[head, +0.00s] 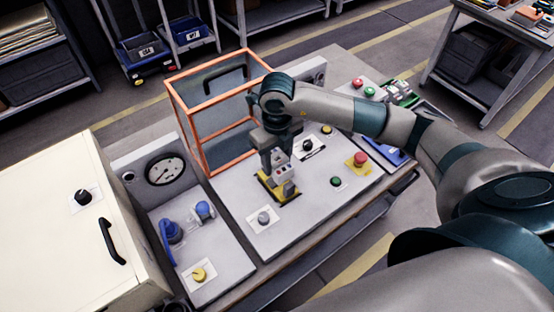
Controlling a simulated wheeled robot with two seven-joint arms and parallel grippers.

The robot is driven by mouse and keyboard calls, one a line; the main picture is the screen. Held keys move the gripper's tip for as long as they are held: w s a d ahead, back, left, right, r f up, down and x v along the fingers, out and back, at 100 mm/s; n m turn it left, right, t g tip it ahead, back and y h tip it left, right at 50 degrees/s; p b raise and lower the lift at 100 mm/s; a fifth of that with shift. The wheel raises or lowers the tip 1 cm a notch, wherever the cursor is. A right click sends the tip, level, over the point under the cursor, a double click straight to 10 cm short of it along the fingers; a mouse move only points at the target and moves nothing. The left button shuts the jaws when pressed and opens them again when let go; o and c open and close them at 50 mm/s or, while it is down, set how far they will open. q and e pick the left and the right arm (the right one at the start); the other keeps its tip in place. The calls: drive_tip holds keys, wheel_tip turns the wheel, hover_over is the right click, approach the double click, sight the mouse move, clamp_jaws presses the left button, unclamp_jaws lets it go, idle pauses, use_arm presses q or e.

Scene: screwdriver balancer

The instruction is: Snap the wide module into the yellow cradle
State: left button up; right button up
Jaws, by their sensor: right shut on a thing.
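The yellow cradle (265,184) is fixed on the grey panel in the middle of the bench. The wide module (283,177) is a light grey block with small dark details, directly above the cradle in the picture. My right gripper (275,158) points down over the cradle and is shut on the module. The fingers and module hide part of the cradle, so I cannot tell whether the module is fully seated. My left gripper is not in view.
An orange-framed guard (209,122) stands behind and left of the cradle. A grey knob (264,218), a green button (336,181) and a red button (357,160) surround it. A cream cabinet (60,230) and a gauge (165,170) are at left.

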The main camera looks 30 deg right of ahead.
drive_tip(key=shift+f+b, duration=0.7)
drive_tip(key=shift+f, duration=0.9)
drive_tip(key=shift+f+b, duration=0.75)
drive_tip(key=shift+b, duration=0.05)
idle(0.7)
drive_tip(key=shift+w, duration=0.1)
idle(0.6)
idle(0.5)
drive_tip(key=o, duration=1)
drive_tip(key=shift+c, duration=0.2)
drive_tip(key=o, duration=0.3)
